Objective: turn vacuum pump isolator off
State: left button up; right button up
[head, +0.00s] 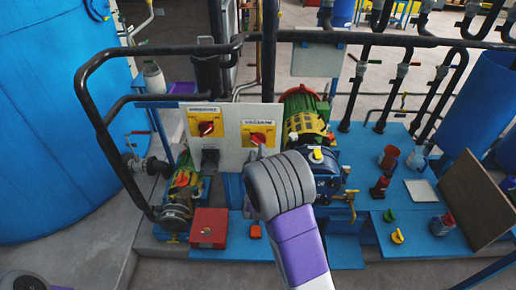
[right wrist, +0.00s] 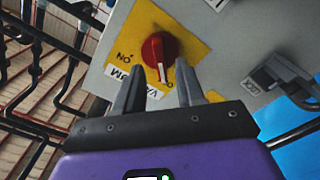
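The vacuum isolator is a red rotary knob (head: 257,138) on a yellow plate, under a "VACUUM" label, on the right of a pale panel (head: 229,162). In the right wrist view the same red knob (right wrist: 158,50) appears upside down, with an "ON" mark beside it. My right gripper (right wrist: 161,68) is open, its two fingers pointing at the panel, with the tips close to the knob's near end. I cannot tell whether they touch it. In the head view my right wrist hides most of this gripper (head: 258,149). My left gripper is not in view.
A second red knob (head: 206,128) on a yellow plate sits left on the same panel. A grey fitting (right wrist: 282,80) sticks out from the panel. A black pipe rail (head: 130,57) arches around the left side. A green and blue pump (head: 312,150) stands close on the right.

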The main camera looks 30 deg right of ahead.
jog(key=v, duration=0.4)
dwell(0.4)
